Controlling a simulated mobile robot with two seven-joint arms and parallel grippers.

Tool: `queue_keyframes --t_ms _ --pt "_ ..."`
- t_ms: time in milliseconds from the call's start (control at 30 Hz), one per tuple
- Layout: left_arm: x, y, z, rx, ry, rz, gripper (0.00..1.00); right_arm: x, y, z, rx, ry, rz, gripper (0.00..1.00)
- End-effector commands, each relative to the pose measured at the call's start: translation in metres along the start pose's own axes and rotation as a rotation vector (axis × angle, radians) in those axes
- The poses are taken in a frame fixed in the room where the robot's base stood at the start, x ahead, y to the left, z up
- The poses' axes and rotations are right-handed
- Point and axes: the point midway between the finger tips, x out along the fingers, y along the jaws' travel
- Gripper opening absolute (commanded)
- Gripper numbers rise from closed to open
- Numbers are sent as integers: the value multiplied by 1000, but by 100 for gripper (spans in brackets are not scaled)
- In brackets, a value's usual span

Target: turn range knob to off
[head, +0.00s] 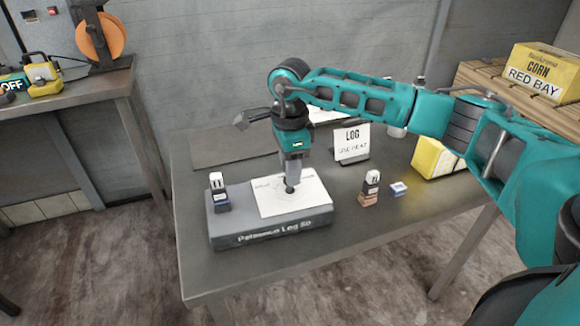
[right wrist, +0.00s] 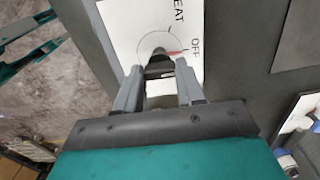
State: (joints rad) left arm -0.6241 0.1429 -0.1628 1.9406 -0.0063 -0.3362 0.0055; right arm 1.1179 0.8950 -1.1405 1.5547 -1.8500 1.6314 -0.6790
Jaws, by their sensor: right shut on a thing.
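The range knob (head: 290,189) is a small dark knob on a white dial card (head: 312,203) on top of a grey box (head: 270,238). My right gripper (head: 290,181) points down over it, with its fingertips around the knob. In the right wrist view the two grey fingers (right wrist: 159,80) stand either side of the dark knob (right wrist: 158,62) and are shut on it. A red pointer (right wrist: 174,53) reaches from the knob toward the printed word OFF (right wrist: 196,47). Letters ending in EAT show higher on the card. My left gripper is not in view.
Stamps stand on the box (head: 217,182) and beside it (head: 371,184), near a small blue block (head: 398,188). A LOG sign (head: 352,143) and a yellow box (head: 436,159) stand behind. The table's (head: 245,276) front strip is clear.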

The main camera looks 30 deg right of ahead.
Motion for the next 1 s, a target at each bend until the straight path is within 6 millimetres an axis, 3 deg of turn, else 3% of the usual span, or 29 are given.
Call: queue_keyframes --t_ms 267,300,567,833,1000 --pt "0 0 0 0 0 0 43 -1 0 1 -1 -3 -1 8" --pt "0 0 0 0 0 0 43 -1 0 1 -1 -3 -1 40" --pt "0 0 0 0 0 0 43 -1 0 0 0 -2 -1 64" --pt "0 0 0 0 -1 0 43 -3 0 0 1 -1 -1 64" --pt "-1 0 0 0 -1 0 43 -24 -1 0 0 -2 -3 64"
